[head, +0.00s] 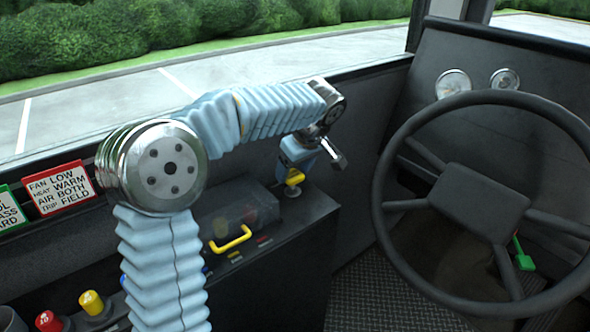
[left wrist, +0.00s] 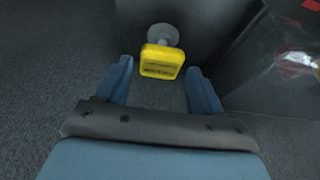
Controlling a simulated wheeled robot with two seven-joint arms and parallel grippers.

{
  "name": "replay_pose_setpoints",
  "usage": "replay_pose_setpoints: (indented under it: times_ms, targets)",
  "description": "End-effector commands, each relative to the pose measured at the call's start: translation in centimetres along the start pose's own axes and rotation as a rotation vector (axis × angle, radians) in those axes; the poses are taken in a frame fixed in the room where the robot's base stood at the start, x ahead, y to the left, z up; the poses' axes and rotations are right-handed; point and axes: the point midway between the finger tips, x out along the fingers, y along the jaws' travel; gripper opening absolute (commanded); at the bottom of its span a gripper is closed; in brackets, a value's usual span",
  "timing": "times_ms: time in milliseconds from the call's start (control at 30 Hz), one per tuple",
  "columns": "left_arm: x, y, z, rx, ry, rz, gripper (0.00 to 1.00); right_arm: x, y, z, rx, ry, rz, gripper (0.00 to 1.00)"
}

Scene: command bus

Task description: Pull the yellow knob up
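The yellow knob (head: 294,179) stands at the far end of the black side console, partly hidden by my left gripper (head: 291,170). In the left wrist view the yellow knob (left wrist: 162,61) is a block on a grey stem with a round base. It sits between the two blue fingers of my left gripper (left wrist: 159,67), near their tips, with a visible gap on each side. The left gripper is open and holds nothing. My right gripper is not in view.
A clear cover with a yellow handle (head: 232,239) lies on the console (head: 295,238). Another yellow knob (head: 92,303) and a red knob (head: 48,321) are at the lower left. The steering wheel (head: 480,200) fills the right side. The window wall (head: 240,165) runs behind my arm.

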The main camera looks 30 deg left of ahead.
Motion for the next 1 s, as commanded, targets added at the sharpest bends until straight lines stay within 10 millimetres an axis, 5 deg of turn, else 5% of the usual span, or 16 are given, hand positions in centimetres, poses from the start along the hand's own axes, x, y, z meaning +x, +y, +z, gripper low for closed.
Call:
replay_pose_setpoints:
  times_ms: [467, 1000]
  targets:
    - [-1.1, 0.1, 0.1, 0.002, -0.001, -0.001, 0.77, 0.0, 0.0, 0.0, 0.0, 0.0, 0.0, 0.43]
    - [-12.6, 0.1, 0.0, 0.002, -0.001, -0.001, 0.77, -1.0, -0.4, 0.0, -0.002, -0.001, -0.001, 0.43]
